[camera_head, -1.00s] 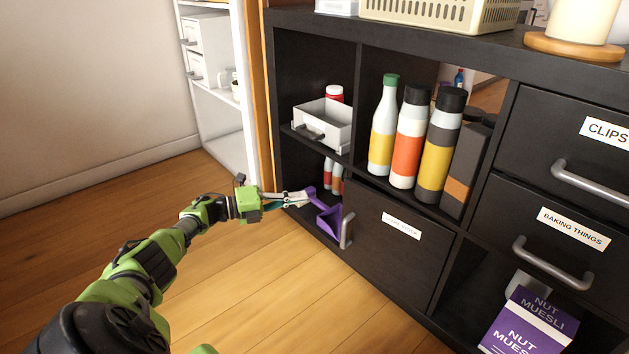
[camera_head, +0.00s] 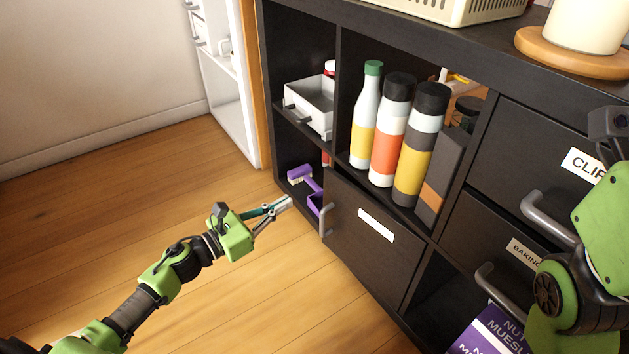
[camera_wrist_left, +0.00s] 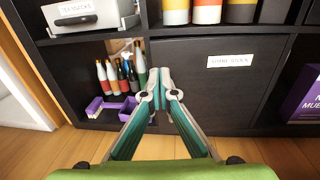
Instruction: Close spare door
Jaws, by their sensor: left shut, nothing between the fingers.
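The spare stock door (camera_head: 365,240) is the dark panel with a white label in the lower row of the shelf; it also shows in the left wrist view (camera_wrist_left: 230,90). Its grey upright handle (camera_head: 325,220) is at its left edge. The door looks nearly in line with the shelf front; I cannot tell if it is fully flush. My left gripper (camera_head: 290,203) is shut and empty, in front of the open cube left of the handle. In the left wrist view its fingertips (camera_wrist_left: 157,78) overlap the door's left edge and hide the handle.
The open cube holds a purple dustpan (camera_head: 314,200), a purple brush (camera_head: 300,175) and small bottles (camera_wrist_left: 113,75). Tall bottles (camera_head: 386,135) and a grey drawer (camera_head: 310,105) sit above. My right arm is at the right; its fingers are out of view. The floor (camera_head: 150,190) at left is clear.

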